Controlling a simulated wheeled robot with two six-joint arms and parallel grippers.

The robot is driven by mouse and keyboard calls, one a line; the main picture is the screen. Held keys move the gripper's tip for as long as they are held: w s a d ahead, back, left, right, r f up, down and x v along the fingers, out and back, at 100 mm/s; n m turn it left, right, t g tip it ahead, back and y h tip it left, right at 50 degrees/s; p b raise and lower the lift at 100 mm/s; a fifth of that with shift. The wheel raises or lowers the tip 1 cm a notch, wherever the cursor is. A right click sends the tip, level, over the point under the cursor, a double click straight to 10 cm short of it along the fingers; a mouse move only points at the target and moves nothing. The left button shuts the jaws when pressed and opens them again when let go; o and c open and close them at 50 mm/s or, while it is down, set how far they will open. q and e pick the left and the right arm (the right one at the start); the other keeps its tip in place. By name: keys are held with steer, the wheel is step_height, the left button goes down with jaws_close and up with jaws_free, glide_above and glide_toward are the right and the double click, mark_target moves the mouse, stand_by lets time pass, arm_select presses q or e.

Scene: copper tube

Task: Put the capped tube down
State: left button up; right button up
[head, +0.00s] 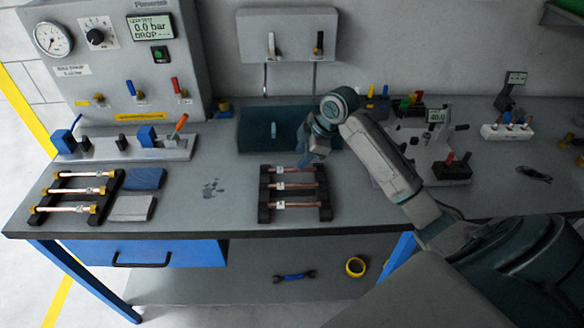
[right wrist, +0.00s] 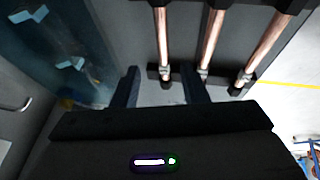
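A dark rack (head: 325,212) at the middle front of the table holds three copper tubes, a far one (head: 293,169), a middle one (head: 295,186) and a near one (head: 298,204). Caps on them are too small to tell. My right gripper (head: 305,160) is at the far tube, pointing down. In the right wrist view its two fingers (right wrist: 161,90) stand apart, with the end of one copper tube (right wrist: 163,42) showing between them; I see no finger touching it. My left gripper is not in view.
A second rack (head: 35,214) at the left holds three tubes with brass-coloured ends. Blue and grey pads (head: 132,208) lie beside it. A dark blue tray (head: 252,130) stands behind the middle rack.

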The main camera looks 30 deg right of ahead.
mark_target(293, 169)
steer(key=shift+w+a+f, duration=0.15)
steer(key=shift+f, duration=0.2)
steer(key=p+x, duration=0.2)
steer(key=x, duration=0.1)
steer(key=shift+a+f, duration=0.2)
steer(key=shift+f, duration=0.15)
steer(key=shift+a+f, duration=0.1)
steer(key=shift+f, duration=0.25)
steer(key=shift+w+f, duration=0.1)
steer(key=shift+f, duration=0.05)
steer(key=c, duration=0.3)
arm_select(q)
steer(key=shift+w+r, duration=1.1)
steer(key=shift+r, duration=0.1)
arm_select(e)
jaws_close()
